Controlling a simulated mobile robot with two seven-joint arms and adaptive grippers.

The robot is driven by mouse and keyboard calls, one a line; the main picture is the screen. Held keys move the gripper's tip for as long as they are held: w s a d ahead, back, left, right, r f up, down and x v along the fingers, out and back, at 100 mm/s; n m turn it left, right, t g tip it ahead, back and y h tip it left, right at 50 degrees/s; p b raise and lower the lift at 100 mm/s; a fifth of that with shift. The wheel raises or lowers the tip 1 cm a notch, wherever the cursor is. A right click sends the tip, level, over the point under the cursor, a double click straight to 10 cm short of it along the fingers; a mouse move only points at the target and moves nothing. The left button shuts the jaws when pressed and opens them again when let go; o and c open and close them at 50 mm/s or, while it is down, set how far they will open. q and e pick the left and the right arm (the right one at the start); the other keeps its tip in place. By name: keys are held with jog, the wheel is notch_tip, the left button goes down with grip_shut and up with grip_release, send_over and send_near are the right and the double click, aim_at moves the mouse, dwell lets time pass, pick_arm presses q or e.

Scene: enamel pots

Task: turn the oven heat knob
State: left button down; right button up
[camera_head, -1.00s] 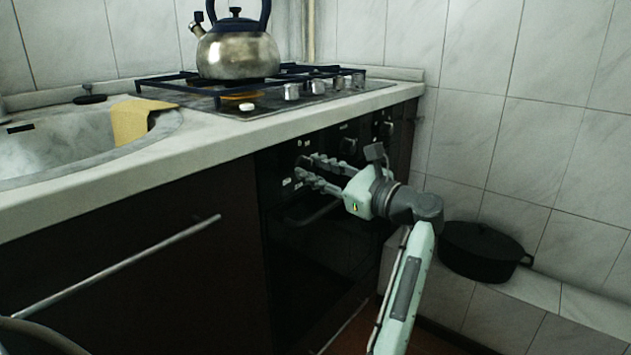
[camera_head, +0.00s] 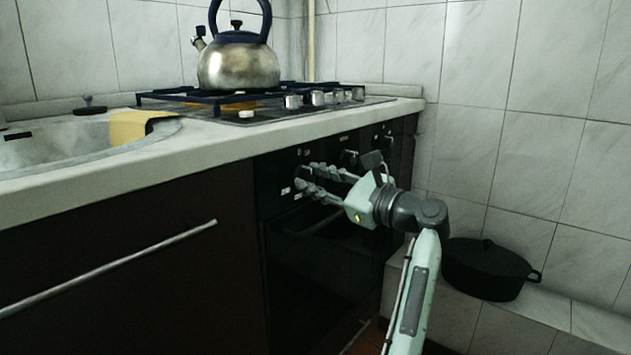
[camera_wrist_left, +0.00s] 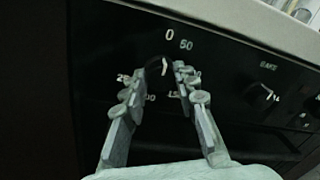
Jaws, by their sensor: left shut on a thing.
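The oven heat knob (camera_wrist_left: 157,73) is a dark round knob with a white pointer mark, on the black oven panel (camera_wrist_left: 222,68). White numbers, including 0 and 50, are printed around it. My left gripper (camera_wrist_left: 159,83) has one finger on each side of the knob and is shut on it. In the head view, the left gripper (camera_head: 306,179) reaches the oven front from the right, and its fingers largely hide the knob. My right gripper is in neither view.
A second oven knob (camera_wrist_left: 267,96) sits to the right on the panel. The oven door handle (camera_head: 318,222) is just below my fingers. A worktop edge (camera_head: 250,140) overhangs above. A metal kettle (camera_head: 238,66) stands on the hob. A black pot (camera_head: 488,270) sits on a tiled ledge at right.

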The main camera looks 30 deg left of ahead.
pick_arm(q)
jog(key=c, duration=1.2)
grip_release()
jog(key=shift+o, duration=0.2)
jog(key=s+d, duration=0.1)
jog(key=d, duration=1.1)
jog(key=shift+s+f, duration=0.25)
jog(key=shift+s, duration=0.1)
